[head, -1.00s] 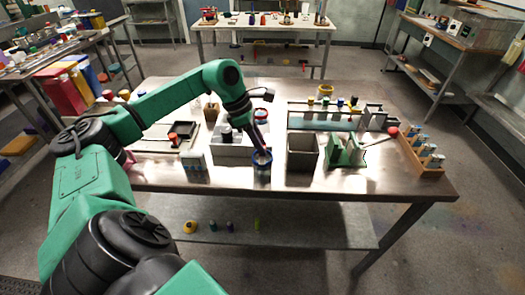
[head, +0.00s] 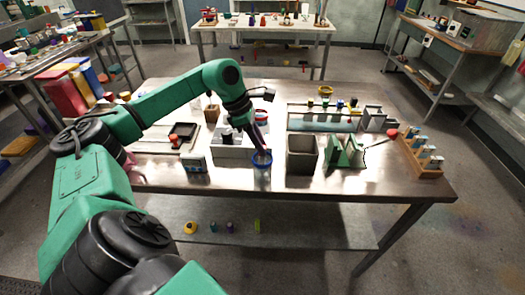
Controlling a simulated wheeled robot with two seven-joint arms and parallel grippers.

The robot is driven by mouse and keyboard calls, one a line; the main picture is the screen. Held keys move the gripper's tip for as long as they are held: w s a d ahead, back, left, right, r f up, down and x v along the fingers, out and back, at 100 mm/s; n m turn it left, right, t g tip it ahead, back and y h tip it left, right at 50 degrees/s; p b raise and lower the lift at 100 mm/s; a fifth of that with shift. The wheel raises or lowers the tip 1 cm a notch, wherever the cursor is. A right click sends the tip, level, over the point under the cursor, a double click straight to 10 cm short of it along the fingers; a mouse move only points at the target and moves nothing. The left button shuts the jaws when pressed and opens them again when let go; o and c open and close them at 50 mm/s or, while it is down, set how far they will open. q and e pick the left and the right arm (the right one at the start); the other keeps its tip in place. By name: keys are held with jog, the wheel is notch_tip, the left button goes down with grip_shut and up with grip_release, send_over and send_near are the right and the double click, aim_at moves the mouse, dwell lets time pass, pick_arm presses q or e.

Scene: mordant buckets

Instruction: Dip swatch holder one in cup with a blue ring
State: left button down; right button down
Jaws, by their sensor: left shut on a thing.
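The cup with a blue ring (head: 262,168) stands upright near the table's front edge, in the middle of the head view. My left gripper (head: 261,148) points down at its mouth from above. It is shut on a thin, small thing that I take to be a swatch holder. The fingers and the cup's rim hide most of it, and I cannot read a number on it. Its lower end appears to be at or inside the cup's mouth. My right gripper is not in view.
A grey bin (head: 303,154) and a green stand (head: 343,152) are right of the cup. A grey box (head: 231,150) is close behind-left, a small carton (head: 194,163) left. A wooden rack (head: 425,165) of blue-topped items stands far right.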

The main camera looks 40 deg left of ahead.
pick_arm(q)
jog(key=shift+f, duration=0.4)
jog(key=shift+r, duration=0.45)
dwell(1.1)
jog(key=shift+r+p, duration=2.85)
jog(key=shift+r, duration=0.25)
notch_tip(320, 180, up, 3)
jog(key=p, duration=0.2)
jog(key=shift+p, duration=0.3)
